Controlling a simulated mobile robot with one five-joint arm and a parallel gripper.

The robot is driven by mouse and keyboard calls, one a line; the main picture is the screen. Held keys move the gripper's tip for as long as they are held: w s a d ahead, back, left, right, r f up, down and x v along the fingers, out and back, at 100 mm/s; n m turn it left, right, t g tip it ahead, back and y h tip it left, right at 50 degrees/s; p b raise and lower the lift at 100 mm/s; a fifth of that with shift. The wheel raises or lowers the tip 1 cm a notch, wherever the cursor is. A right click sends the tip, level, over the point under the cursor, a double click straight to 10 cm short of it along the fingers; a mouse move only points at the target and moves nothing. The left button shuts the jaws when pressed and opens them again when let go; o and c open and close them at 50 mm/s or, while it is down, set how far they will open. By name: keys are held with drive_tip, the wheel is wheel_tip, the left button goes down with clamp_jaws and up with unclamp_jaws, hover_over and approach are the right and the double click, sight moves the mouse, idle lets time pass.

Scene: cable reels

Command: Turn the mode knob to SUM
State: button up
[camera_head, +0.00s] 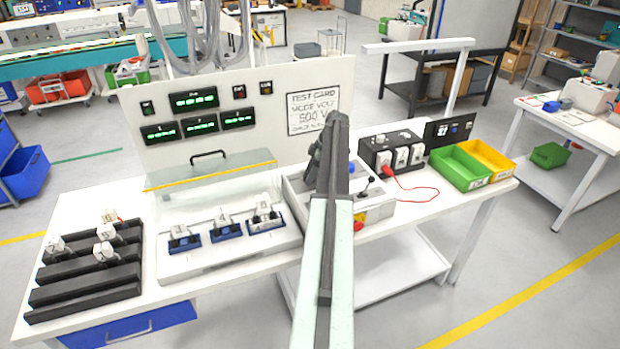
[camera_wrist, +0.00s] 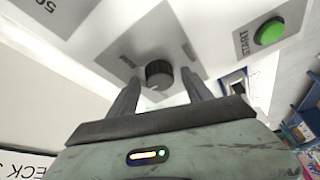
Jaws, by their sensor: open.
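The mode knob (camera_wrist: 159,74) is a dark round knob on a grey plate (camera_wrist: 150,42) of a white panel, in the wrist view. A small light mark shows at its lower edge in the picture. The lettering near it is too blurred to read, so I cannot tell which mode it points to. My gripper (camera_wrist: 162,82) is open, with one finger on each side of the knob in the picture. A gap shows on both sides, and I see no contact. In the head view my arm hides the knob.
A green START button (camera_wrist: 269,32) sits right of the knob on the same panel. In the head view, a glass-lidded fixture (camera_head: 215,178) stands left of my arm. A black socket box (camera_head: 376,142) and green bin (camera_head: 458,170) stand right.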

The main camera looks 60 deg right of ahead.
drive_tip(key=shift+r, duration=0.1)
clamp_jaws()
drive_tip(key=shift+m, duration=0.3)
drive_tip(key=m, duration=0.2)
drive_tip(key=m+h, duration=0.2)
drive_tip(key=m, duration=0.1)
drive_tip(key=shift+s+a+m+t, duration=0.1)
drive_tip(key=shift+a+m+t, duration=0.15)
drive_tip(key=shift+m+t, duration=0.05)
drive_tip(key=m+h, duration=0.1)
drive_tip(key=m, duration=0.1)
drive_tip(key=m+h, duration=0.1)
drive_tip(key=m, duration=0.2)
drive_tip(key=shift+m+h, duration=0.3)
drive_tip(key=shift+g, duration=0.4)
